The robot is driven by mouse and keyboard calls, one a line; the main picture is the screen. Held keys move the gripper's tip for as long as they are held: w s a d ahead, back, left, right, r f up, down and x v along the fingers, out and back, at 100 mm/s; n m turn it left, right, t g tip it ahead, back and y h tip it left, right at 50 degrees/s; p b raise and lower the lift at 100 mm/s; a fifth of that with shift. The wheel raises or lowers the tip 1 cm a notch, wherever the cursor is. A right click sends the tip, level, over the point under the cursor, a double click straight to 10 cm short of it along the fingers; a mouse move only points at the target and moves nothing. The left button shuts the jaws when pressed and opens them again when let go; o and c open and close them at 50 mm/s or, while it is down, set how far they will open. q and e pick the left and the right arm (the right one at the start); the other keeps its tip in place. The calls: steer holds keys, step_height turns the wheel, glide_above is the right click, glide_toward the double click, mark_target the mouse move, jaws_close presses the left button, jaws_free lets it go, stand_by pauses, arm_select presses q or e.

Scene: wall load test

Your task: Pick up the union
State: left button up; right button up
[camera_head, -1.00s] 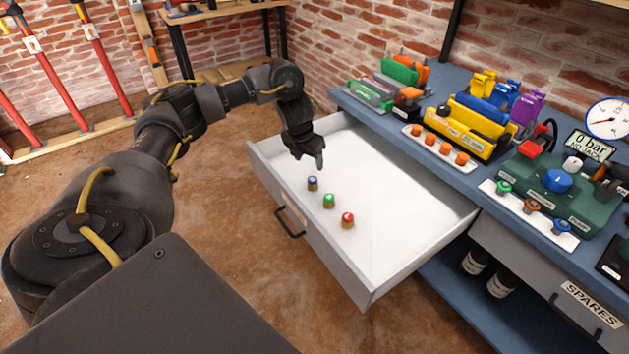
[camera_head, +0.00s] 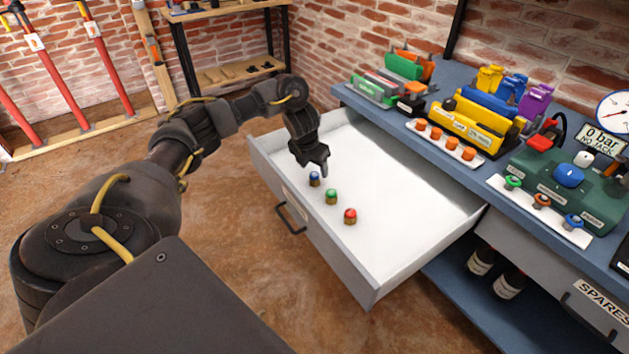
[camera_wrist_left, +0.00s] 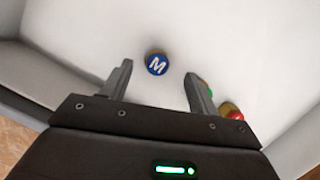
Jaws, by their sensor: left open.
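Three small brass fittings with coloured caps stand in a row in the open white drawer (camera_head: 400,190): a blue-capped one (camera_head: 314,179), a green-capped one (camera_head: 331,196) and a red-capped one (camera_head: 350,216). I cannot tell from the frames which is the union. My left gripper (camera_head: 318,170) is open and empty, pointing down just above the blue-capped fitting. In the left wrist view, the blue cap (camera_wrist_left: 157,64) bears a white M and shows between the open fingertips. The green cap (camera_wrist_left: 209,90) is partly hidden behind the right finger; the red cap (camera_wrist_left: 231,112) lies farther right.
The drawer's front wall with its handle (camera_head: 291,218) stands close to the fittings. The blue workbench (camera_head: 470,165) above carries a yellow block (camera_head: 470,125), a strip of orange-capped pieces (camera_head: 445,142) and a green gauge unit (camera_head: 560,180). The drawer's right part is empty.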

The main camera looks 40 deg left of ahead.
mark_target(314, 174)
arm_select(q)
steer(key=shift+b+x, duration=0.4)
steer(key=shift+x, duration=2.2)
steer(key=shift+s+a, duration=0.1)
steer(key=shift+s, duration=0.1)
arm_select(e)
steer(key=shift+w+a+r, duration=0.2)
steer(key=shift+w+r, duration=0.2)
steer(key=shift+r, duration=0.1)
steer(key=shift+w+a+r, duration=0.2)
steer(key=shift+w+r, duration=0.15)
steer(key=shift+r, duration=0.1)
arm_select(q)
steer(key=shift+c, duration=0.4)
steer(key=c, duration=1)
steer(key=shift+r, duration=0.1)
